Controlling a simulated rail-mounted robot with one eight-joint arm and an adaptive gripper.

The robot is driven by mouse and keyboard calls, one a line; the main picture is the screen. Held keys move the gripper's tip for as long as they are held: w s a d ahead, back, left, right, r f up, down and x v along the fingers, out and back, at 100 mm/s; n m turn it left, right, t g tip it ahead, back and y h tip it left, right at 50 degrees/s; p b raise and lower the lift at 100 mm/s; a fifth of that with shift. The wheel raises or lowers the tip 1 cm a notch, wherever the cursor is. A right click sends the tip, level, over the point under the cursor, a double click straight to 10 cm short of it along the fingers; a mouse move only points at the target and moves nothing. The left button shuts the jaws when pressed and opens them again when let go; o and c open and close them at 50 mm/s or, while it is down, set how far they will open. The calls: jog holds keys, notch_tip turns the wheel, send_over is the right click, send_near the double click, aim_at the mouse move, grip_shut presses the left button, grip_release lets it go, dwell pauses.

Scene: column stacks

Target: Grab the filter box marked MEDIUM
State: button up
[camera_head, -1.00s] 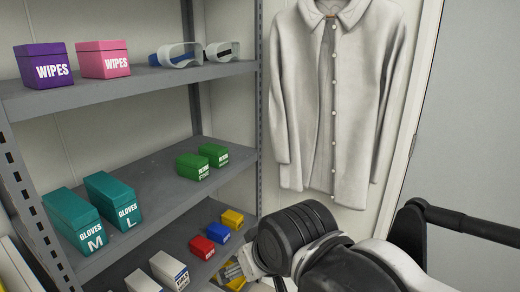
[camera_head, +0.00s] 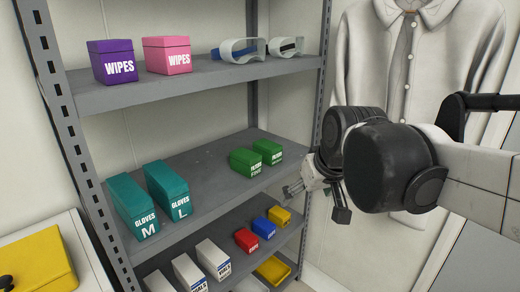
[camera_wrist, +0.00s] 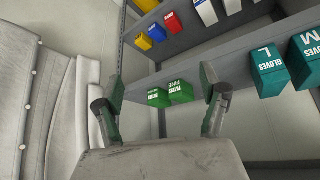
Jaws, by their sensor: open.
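Two green filter boxes stand side by side on the middle shelf (camera_head: 205,163). The left green box (camera_head: 245,162) seems to read FINE, and it also shows in the wrist view (camera_wrist: 181,92). The right green box (camera_head: 268,152) has a label too small to read surely; it is the left one in the upside-down wrist view (camera_wrist: 158,98). My gripper (camera_head: 320,200) is open and empty, in front of and to the right of the boxes, apart from them. In the wrist view both boxes lie between my fingers (camera_wrist: 163,86).
Teal glove boxes (camera_head: 150,205) stand left on the same shelf. WIPES boxes (camera_head: 113,61) and goggles (camera_head: 238,49) are above. Red (camera_head: 246,240), blue and yellow boxes are below. A rack post (camera_head: 322,90) and a hanging coat (camera_head: 365,60) are close to my arm.

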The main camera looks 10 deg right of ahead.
jog(key=w+r+n+p, duration=0.1)
jog(key=w+r+p, duration=0.3)
jog(key=w, duration=1)
jog(key=n+g+y+p, duration=0.1)
jog(key=n+g+p, duration=0.1)
jog(key=n+p, duration=0.15)
send_near(265, 150)
jog(key=shift+n+g+y, duration=0.3)
jog(key=shift+n+y, duration=0.05)
jog(key=shift+y, duration=0.25)
jog(key=w+f+p, duration=0.1)
jog(key=w+d+f+p, duration=0.1)
jog(key=w+f, duration=0.1)
jog(key=w+d+f+p, duration=0.1)
jog(key=w+f, duration=0.1)
jog(key=shift+w+d, duration=0.25)
jog(key=shift+w+a+f, duration=0.15)
jog(key=shift+a+f, duration=0.15)
jog(key=shift+a, duration=0.25)
jog(key=p+x, duration=0.1)
jog(key=x, duration=0.5)
jog(key=shift+w+a+f, duration=0.1)
jog(key=shift+w+f, duration=0.15)
jog(key=shift+f, duration=0.3)
jog(key=shift+f, duration=0.2)
